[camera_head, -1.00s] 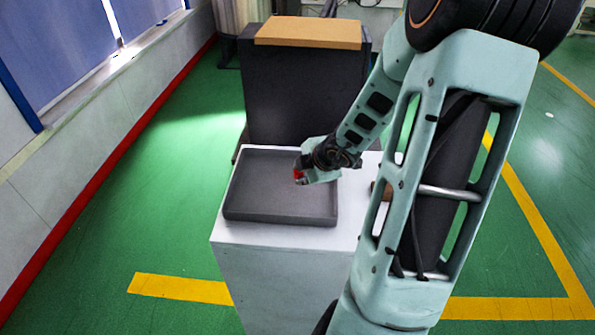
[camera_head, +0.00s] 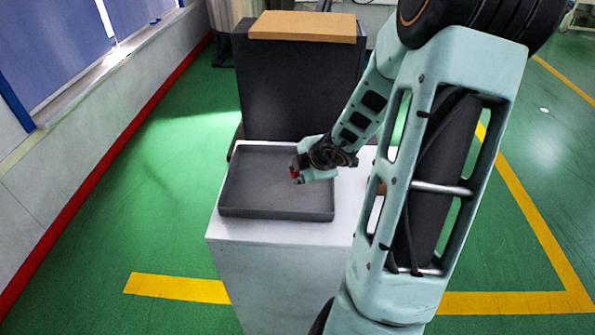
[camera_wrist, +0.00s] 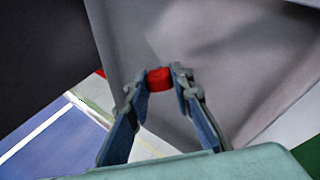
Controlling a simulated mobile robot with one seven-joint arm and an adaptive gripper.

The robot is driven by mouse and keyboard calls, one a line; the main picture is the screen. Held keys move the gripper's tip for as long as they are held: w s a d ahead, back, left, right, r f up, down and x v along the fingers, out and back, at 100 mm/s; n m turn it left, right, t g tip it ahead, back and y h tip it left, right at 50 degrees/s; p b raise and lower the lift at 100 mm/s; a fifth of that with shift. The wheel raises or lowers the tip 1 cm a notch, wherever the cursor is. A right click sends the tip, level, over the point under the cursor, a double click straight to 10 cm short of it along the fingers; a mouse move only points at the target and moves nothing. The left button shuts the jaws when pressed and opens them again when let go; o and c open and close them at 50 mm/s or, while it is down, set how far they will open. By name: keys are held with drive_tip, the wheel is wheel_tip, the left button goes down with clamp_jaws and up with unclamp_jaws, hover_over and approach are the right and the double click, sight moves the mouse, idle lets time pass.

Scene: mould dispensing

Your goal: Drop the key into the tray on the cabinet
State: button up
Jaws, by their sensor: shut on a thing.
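The tray (camera_head: 255,200) is a dark grey, shallow, rectangular box on top of the white cabinet (camera_head: 275,233). My gripper (camera_head: 294,173) is over the right part of the tray, with a small red thing at its fingertips. In the wrist view my gripper (camera_wrist: 160,83) is shut on this red thing, the key (camera_wrist: 160,78), of which only a red rounded part shows. The grey tray surface (camera_wrist: 230,50) fills much of the wrist view behind it. The rest of the key is hidden or too small to make out.
A dark block with a tan board (camera_head: 300,27) on top stands behind the cabinet. A brown thing (camera_head: 376,213) on the cabinet's right side is mostly hidden by my arm. Green floor (camera_head: 150,200) lies open to the left.

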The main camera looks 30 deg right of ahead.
drive_tip(key=o, duration=1)
drive_tip(key=shift+f, duration=0.1)
drive_tip(key=shift+v, duration=3.75)
